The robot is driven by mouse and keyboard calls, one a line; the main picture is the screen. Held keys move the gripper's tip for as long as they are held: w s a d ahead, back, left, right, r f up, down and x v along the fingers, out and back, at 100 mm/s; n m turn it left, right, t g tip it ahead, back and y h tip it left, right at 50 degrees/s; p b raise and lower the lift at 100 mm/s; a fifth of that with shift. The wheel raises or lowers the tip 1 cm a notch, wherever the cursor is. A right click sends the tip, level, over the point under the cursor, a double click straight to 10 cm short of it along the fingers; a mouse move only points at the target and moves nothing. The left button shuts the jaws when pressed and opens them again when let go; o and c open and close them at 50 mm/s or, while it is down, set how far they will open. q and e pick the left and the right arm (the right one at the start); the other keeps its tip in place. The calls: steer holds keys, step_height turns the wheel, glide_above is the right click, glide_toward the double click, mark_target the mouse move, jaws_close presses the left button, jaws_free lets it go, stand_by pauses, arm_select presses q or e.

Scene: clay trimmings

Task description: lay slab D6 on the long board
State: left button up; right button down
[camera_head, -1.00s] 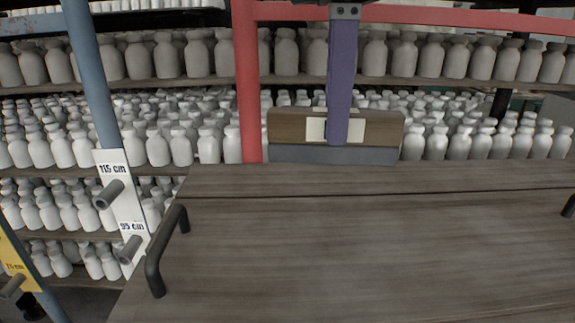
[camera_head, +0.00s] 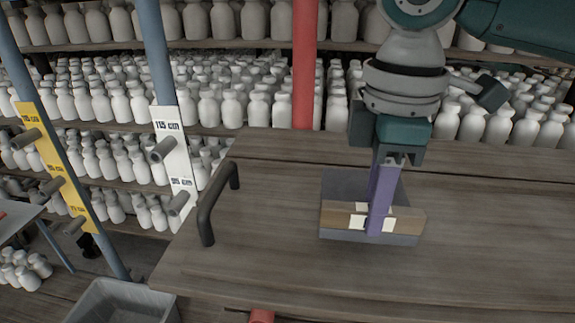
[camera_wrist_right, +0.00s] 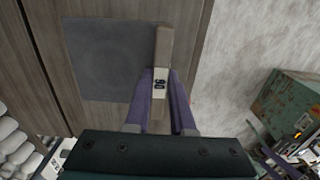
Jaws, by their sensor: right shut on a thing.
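Slab D6 (camera_head: 345,187) is a grey square plate with a wooden bar (camera_head: 405,219) and white label along one edge. My right gripper (camera_head: 378,222), with purple fingers, is shut on the bar. The slab appears flat over the long board (camera_head: 480,270), a wide brown wooden surface; I cannot tell whether it touches. The right wrist view shows the slab (camera_wrist_right: 112,58) with the bar between the two fingers, and the label rotated. The fingers hide part of the bar. My left gripper is not in view.
A black handle (camera_head: 215,205) stands at the board's left end. Posts with a white height plate (camera_head: 173,150) and a yellow one (camera_head: 55,160) stand left. Shelves of white bottles (camera_head: 240,105) line the back. A grey bin (camera_head: 120,302) sits lower left. The board's right part is clear.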

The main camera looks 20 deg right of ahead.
step_height(320, 180, down, 3)
steer(key=shift+r, duration=0.15)
steer(key=shift+f, duration=0.35)
steer(key=shift+f, duration=0.1)
steer(key=c, duration=0.8)
jaws_free()
steer(key=shift+o, duration=0.2)
